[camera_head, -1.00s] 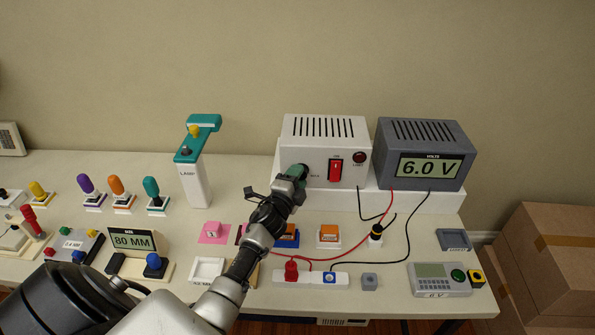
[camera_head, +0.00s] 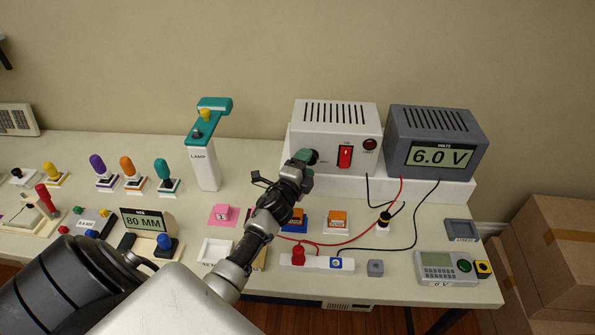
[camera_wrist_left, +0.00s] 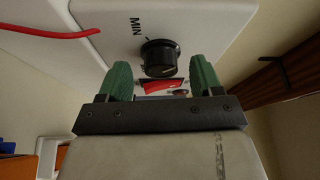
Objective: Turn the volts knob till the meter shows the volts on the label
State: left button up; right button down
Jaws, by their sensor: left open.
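The volts meter (camera_head: 437,141) is a dark grey box at the back right, and its display (camera_head: 440,156) reads 6.0 V. The label (camera_head: 440,284) on the front edge of a grey handheld device (camera_head: 436,262) reads 6 V. The white power supply (camera_head: 335,135) stands left of the meter. Its black volts knob (camera_wrist_left: 160,57) is near the MIN mark; it also shows in the head view (camera_head: 314,157). My left gripper (camera_wrist_left: 161,78) is open, its green fingers short of the knob, one to each side in the picture. My right gripper is not in view.
A red switch (camera_head: 345,156) is right of the knob. Cardboard boxes (camera_head: 555,240) are beyond the table's right edge.

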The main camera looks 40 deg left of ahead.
pick_arm(q)
jog(key=s, duration=0.3)
jog(key=s+d, duration=0.1)
jog(key=s, duration=0.2)
jog(key=s+b, duration=0.1)
jog(key=s, duration=0.2)
jog(key=shift+s+d+f, duration=0.2)
jog(key=shift+s+d, duration=0.05)
jog(key=shift+s, duration=0.15)
jog(key=shift+f, duration=0.1)
